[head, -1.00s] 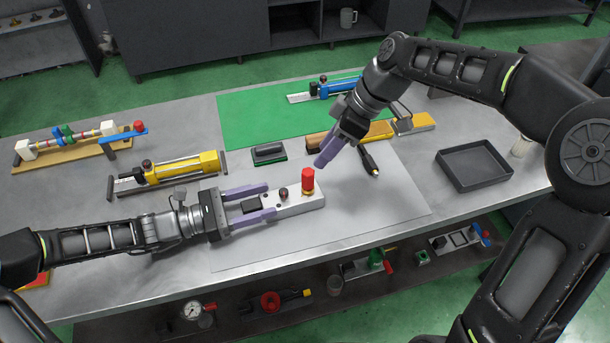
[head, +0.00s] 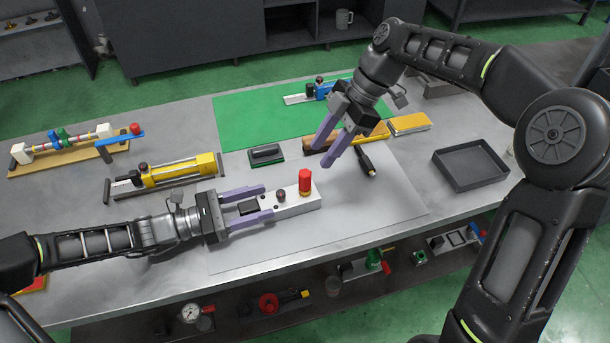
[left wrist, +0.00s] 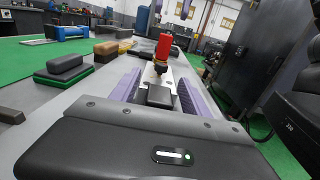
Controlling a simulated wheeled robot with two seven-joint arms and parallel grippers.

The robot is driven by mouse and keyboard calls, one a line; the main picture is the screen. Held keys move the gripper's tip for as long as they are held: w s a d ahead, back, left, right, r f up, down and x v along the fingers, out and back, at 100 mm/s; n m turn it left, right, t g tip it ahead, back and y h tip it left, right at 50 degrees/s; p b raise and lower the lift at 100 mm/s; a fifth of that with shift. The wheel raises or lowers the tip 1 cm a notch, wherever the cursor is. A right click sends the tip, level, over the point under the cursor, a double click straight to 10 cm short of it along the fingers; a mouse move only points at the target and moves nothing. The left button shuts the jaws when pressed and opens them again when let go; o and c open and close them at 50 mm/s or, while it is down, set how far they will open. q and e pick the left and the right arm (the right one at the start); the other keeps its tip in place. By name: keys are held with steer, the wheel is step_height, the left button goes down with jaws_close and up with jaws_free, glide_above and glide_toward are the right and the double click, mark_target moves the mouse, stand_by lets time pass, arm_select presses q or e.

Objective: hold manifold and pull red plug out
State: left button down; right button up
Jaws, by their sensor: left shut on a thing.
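The manifold (head: 290,206) is a pale block lying on the grey mat near the table's front edge, with a black block and a dark knob on top. The red plug (head: 305,181) stands upright in its right end; it also shows in the left wrist view (left wrist: 163,47). My left gripper (head: 268,204) is shut on the manifold, one purple finger along each side. My right gripper (head: 346,146) is above the mat, up and right of the red plug and apart from it. Its two purple fingers are spread with nothing between them.
A black-handled tool (head: 365,160) lies near my right gripper. Behind are a black-and-green block (head: 266,154) and a yellow block (head: 409,124). A dark tray (head: 470,166) is at right, a yellow cylinder fixture (head: 167,172) at left. The mat's right part (head: 385,205) is clear.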

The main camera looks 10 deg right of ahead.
mark_target(309, 172)
steer(key=x, duration=0.8)
steer(key=shift+c, duration=0.2)
jaws_close()
stand_by(0.4)
steer(key=shift+o, duration=1.1)
jaws_free()
steer(key=shift+c, duration=0.5)
steer(key=c, duration=0.3)
